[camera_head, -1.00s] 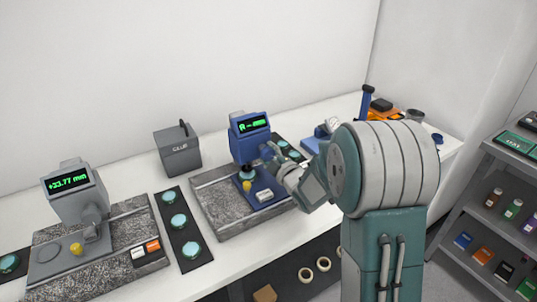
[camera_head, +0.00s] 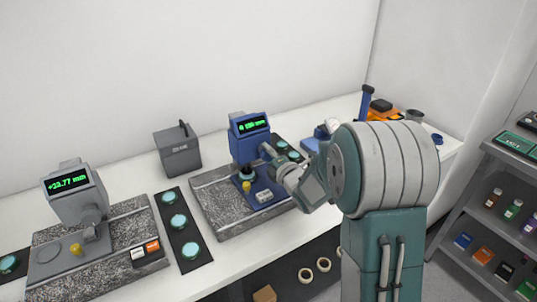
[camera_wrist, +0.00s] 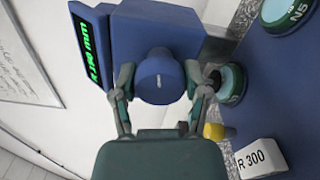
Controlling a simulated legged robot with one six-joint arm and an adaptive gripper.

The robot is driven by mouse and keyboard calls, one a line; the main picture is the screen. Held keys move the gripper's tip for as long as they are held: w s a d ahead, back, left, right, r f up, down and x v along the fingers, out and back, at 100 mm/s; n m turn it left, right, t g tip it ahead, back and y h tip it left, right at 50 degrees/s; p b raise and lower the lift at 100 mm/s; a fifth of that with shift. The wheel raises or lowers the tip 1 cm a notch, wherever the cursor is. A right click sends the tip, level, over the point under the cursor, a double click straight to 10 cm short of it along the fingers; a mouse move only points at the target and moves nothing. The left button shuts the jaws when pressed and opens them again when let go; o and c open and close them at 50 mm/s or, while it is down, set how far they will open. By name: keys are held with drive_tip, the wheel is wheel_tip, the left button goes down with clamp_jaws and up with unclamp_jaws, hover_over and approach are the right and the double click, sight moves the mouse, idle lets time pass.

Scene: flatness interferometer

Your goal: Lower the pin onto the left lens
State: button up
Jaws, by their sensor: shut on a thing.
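My gripper (camera_head: 272,155) is at the right side of the blue gauge (camera_head: 248,145), which shows a green reading. In the wrist view my gripper (camera_wrist: 160,90) has its two fingers closed on the sides of a round blue knob (camera_wrist: 160,76) on that gauge. A teal-topped lens (camera_wrist: 232,80) in a dark ring is just right of the right finger. A yellow knob (camera_wrist: 214,131) and a white block (camera_wrist: 262,158) marked R 300 are below it.
A grey gauge (camera_head: 75,195) reading +33.77 mm stands on a granite slab at left. A dark rack (camera_head: 166,214) of several teal lenses lies between the gauges. A grey box (camera_head: 178,155) stands behind. Orange and blue items crowd the bench's right end; shelves stand at far right.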

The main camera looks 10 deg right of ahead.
drive_tip(key=shift+s+a+f, duration=0.1)
drive_tip(key=shift+f, duration=0.25)
drive_tip(key=o, duration=1.1)
drive_tip(key=shift+o, duration=0.3)
drive_tip(key=shift+a+r, duration=0.1)
drive_tip(key=shift+r, duration=0.1)
drive_tip(key=shift+s+d, duration=0.15)
drive_tip(key=shift+d, duration=0.05)
drive_tip(key=v, duration=1.1)
drive_tip(key=shift+s, duration=0.2)
